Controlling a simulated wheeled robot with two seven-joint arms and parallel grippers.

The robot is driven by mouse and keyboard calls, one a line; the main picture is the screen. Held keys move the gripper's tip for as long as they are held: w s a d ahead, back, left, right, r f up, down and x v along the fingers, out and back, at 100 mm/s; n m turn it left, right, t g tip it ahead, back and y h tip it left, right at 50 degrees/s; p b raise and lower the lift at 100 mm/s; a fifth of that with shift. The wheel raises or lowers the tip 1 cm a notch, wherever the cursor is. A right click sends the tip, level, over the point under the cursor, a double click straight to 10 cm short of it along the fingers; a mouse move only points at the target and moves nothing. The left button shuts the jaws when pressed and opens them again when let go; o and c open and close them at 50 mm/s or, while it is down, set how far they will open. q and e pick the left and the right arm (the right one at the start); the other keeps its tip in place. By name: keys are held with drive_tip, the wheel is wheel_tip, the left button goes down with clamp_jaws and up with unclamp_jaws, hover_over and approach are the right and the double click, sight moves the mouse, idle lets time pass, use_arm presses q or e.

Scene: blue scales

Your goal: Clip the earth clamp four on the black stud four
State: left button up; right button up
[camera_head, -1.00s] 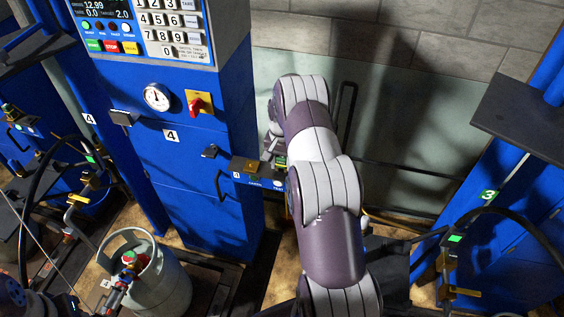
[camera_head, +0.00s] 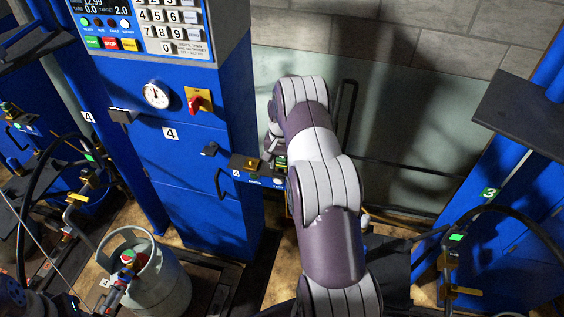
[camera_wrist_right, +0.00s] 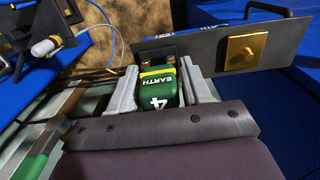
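The earth clamp four (camera_wrist_right: 160,88) is green with a yellow band and reads "EARTH 4" in the right wrist view. My right gripper (camera_wrist_right: 159,68) has its two grey fingers on either side of it and is closed on it. The clamp is at the left end of a dark bracket plate (camera_wrist_right: 204,58), near its "TEST" label. A black stud cannot be made out there; the clamp covers that spot, and contact cannot be told. In the head view my right arm partly hides the bracket (camera_head: 247,170) marked 4. My left gripper is not in view.
The blue cabinet (camera_head: 190,150) marked 4 stands left of my arm. A grey gas cylinder (camera_head: 160,280) stands at lower left. A blue cabinet (camera_head: 520,240) marked 3 is at right.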

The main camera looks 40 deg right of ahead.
drive_tip(key=shift+o, duration=1.2)
drive_tip(key=shift+r, duration=0.2)
wheel_tip(320, 180, up, 7)
drive_tip(key=b, duration=0.2)
drive_tip(key=shift+b, duration=0.4)
wheel_tip(320, 180, up, 5)
drive_tip(key=p, duration=0.3)
drive_tip(key=shift+r, duration=0.2)
drive_tip(key=shift+f, duration=0.1)
